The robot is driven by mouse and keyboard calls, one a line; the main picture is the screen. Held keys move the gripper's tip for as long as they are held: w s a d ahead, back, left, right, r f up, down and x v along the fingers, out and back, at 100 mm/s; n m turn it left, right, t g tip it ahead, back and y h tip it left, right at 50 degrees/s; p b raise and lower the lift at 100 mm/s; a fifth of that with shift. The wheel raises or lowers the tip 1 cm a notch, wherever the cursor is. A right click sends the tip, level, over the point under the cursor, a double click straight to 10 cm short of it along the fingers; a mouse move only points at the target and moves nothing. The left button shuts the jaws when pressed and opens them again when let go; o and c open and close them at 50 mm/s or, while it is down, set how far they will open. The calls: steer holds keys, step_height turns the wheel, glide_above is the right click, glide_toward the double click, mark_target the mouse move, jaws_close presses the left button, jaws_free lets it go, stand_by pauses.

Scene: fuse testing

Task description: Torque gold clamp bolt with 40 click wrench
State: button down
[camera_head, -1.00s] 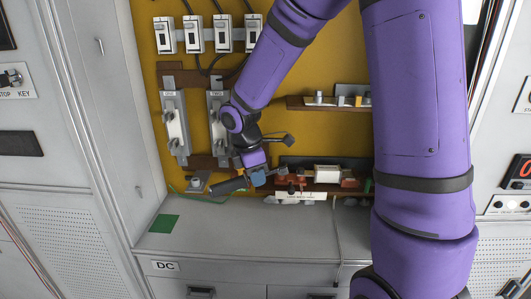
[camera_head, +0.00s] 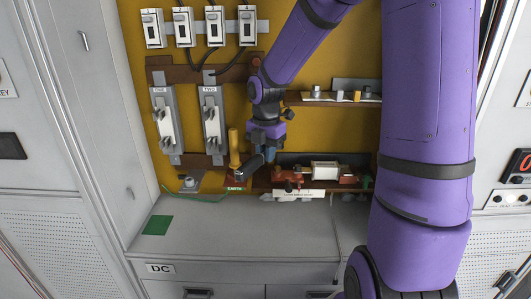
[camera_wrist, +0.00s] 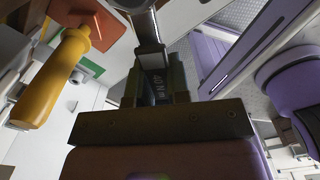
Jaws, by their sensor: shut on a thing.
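My gripper (camera_head: 264,150) is shut on a wrench with a dark handle (camera_head: 249,166), held in front of the lower part of the yellow panel. In the wrist view, my gripper (camera_wrist: 158,85) grips the wrench (camera_wrist: 162,78), whose marking seems to read 40 N m. Its metal shaft (camera_wrist: 148,28) runs up out of the frame. A small gold piece (camera_head: 357,95), which may be the gold clamp bolt, stands on the right shelf, up and right of my gripper and apart from it.
A yellow handle (camera_head: 234,148) stands upright close left of the wrench; it also shows in the wrist view (camera_wrist: 50,85). A lower shelf (camera_head: 318,187) carries red clamps and a white block. The grey cabinet top (camera_head: 225,215) is mostly clear.

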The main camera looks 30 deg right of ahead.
steer(key=shift+s+a+r, duration=0.1)
steer(key=shift+f, duration=2.8)
steer(key=shift+f, duration=1.15)
steer(key=c, duration=1)
jaws_free()
steer(key=shift+r, duration=3.75)
